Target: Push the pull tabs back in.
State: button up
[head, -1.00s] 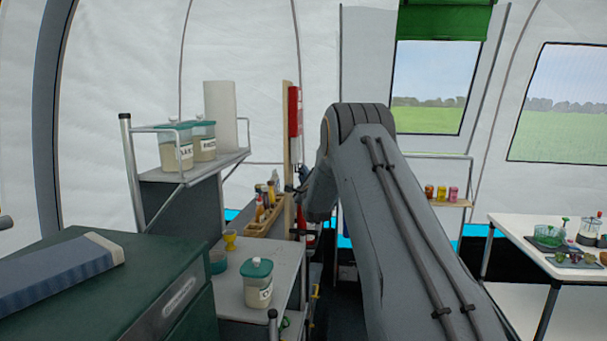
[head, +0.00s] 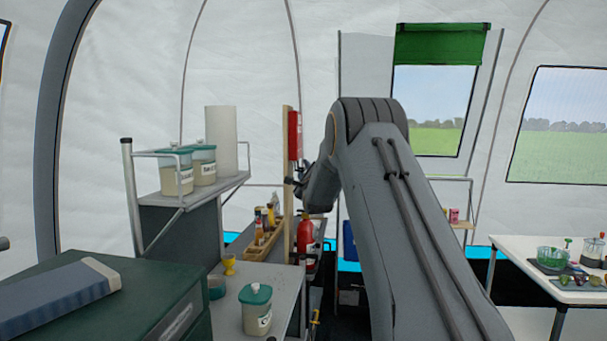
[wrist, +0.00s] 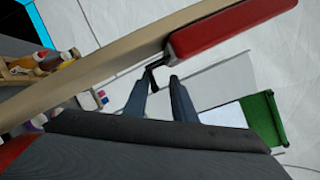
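A red box (head: 295,135) is fixed high on a wooden post (head: 287,190), and both also show large in the wrist view, the box (wrist: 230,28) at upper right and the post (wrist: 100,62) running diagonally. A small black hooked piece (wrist: 156,72) sticks out by the end of the red box. My gripper (wrist: 158,80) has its two fingers apart, with the hooked piece near the left fingertip; contact cannot be told. In the head view my gripper is small and dark beside the post, partly hidden by my arm. I cannot make out any part clearly as a pull tab.
A shelf (head: 200,200) with lidded jars (head: 176,172) and a paper roll (head: 221,140) stands left of the post. A wooden bottle rack (head: 262,243) and a red extinguisher (head: 305,235) are lower down. A green case (head: 150,300) is at front left, a white table (head: 510,250) at right.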

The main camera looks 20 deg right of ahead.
jog(key=shift+o, duration=0.2)
jog(key=shift+a, duration=0.15)
jog(key=shift+s+f, duration=0.15)
jog(key=b+v, duration=0.2)
jog(key=v, duration=0.5)
jog(key=shift+s, duration=0.2)
jog(key=shift+a, duration=0.1)
